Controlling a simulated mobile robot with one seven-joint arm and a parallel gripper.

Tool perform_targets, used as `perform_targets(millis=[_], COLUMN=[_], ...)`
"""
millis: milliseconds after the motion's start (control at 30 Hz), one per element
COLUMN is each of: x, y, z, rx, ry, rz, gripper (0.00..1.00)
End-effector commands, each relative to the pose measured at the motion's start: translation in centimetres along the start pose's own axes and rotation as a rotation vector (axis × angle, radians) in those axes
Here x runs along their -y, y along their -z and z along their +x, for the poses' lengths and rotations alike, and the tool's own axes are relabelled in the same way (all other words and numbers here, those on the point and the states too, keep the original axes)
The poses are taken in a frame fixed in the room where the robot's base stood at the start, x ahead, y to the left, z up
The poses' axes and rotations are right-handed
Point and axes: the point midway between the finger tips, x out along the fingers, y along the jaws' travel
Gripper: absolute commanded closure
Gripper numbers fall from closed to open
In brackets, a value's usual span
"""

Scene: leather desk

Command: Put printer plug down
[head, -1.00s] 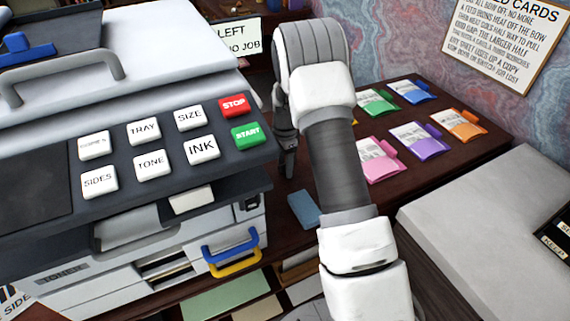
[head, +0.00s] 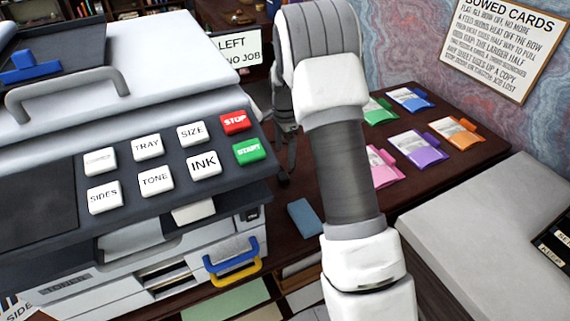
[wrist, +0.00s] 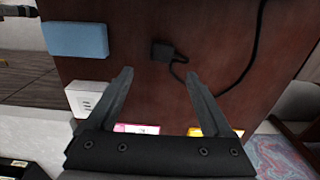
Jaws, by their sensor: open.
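The black printer plug (wrist: 163,50) lies on the dark brown desk top in the wrist view, with its black cord (wrist: 254,55) curving away to the right. My gripper (wrist: 158,75) is open and empty above the desk. In the wrist picture the plug shows just beyond and between the fingertips, apart from them. In the head view my gripper (head: 287,165) hangs beside the printer's right edge, partly hidden by my arm; the plug cannot be made out there. A white socket block (wrist: 89,98) sits left of my fingers in the wrist view.
The printer (head: 120,200) with labelled buttons fills the left of the head view. A blue block (head: 305,217) lies on the desk, also in the wrist view (wrist: 75,40). Several coloured card packets (head: 418,148) lie at the right. A pale cabinet (head: 490,215) stands front right.

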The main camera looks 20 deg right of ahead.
Motion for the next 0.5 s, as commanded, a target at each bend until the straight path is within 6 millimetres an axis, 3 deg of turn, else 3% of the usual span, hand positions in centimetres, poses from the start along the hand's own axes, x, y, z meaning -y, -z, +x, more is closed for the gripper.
perform_targets(millis=[200,500], x=[0.0,0.0], y=[0.0,0.0], z=[-3.3,-4.0], rx=[-0.001,0.000], ry=[0.001,-0.001], rz=[0.000,0.000], gripper=[0.15,0.15])
